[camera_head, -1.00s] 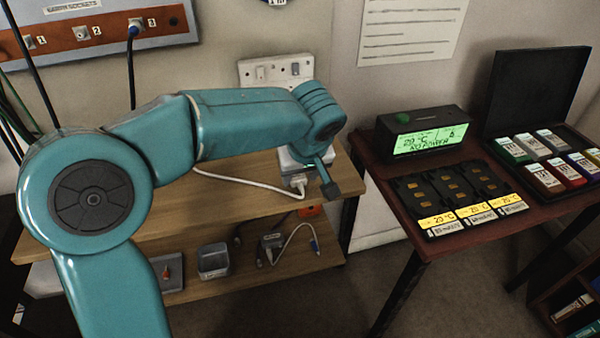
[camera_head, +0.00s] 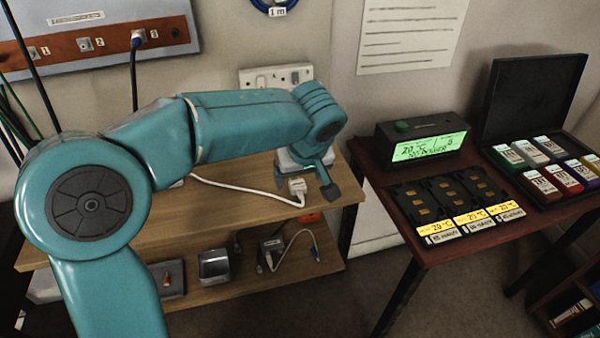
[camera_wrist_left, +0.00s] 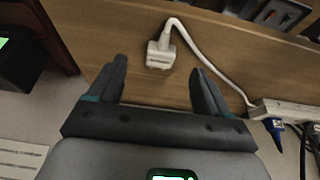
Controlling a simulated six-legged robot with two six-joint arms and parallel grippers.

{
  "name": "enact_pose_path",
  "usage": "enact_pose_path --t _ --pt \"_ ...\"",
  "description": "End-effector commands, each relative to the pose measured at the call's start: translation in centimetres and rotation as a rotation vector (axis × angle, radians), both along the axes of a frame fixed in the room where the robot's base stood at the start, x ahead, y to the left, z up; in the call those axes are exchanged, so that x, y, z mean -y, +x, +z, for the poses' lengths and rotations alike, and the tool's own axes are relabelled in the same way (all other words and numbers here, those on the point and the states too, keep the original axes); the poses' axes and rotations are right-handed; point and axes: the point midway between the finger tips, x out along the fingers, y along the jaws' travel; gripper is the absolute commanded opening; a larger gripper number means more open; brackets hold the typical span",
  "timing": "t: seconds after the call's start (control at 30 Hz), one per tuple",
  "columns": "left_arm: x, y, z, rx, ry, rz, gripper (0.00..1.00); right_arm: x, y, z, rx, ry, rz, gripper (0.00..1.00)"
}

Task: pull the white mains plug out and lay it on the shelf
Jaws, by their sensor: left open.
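The white mains plug (camera_head: 297,187) lies on the upper wooden shelf (camera_head: 250,203) near its front edge, its white cord trailing left in the head view. In the left wrist view the plug (camera_wrist_left: 160,55) lies on bare wood, ahead of the fingertips and roughly centred between them. My left gripper (camera_head: 305,184) is open, with a finger to either side of the plug in the head view. In the wrist view the left gripper (camera_wrist_left: 160,75) holds nothing. My arm hides part of the shelf behind. The right gripper is not in view.
A white double wall socket (camera_head: 275,77) is above the shelf. A white strip (camera_wrist_left: 280,108) with leads lies right in the wrist view. The lower shelf (camera_head: 205,293) bears a grey tin (camera_head: 214,266). A dark red table (camera_head: 375,185) with a lit clock (camera_head: 428,147) stands right.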

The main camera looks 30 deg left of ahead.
Motion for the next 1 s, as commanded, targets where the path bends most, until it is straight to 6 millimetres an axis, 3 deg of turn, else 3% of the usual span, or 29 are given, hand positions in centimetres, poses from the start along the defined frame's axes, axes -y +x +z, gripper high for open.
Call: enact_pose_path --t 0.13,0.23,0.5,0.7,1.0 --pt "0.2 -0.2 0.8 0.001 0.000 0.000 0.79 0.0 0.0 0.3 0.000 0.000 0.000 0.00" --pt "0.7 -0.5 2.4 0.003 0.000 -0.002 0.79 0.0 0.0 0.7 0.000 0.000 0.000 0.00" --pt "2.8 -2.3 9.2 0.005 -0.001 -0.003 0.79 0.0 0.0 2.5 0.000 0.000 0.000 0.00" --pt "4.1 -3.4 13.1 0.003 -0.001 -0.002 0.79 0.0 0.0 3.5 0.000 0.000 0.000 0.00" --pt "4.8 -4.1 15.1 0.001 -0.001 0.000 0.79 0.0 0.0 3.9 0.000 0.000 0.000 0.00"
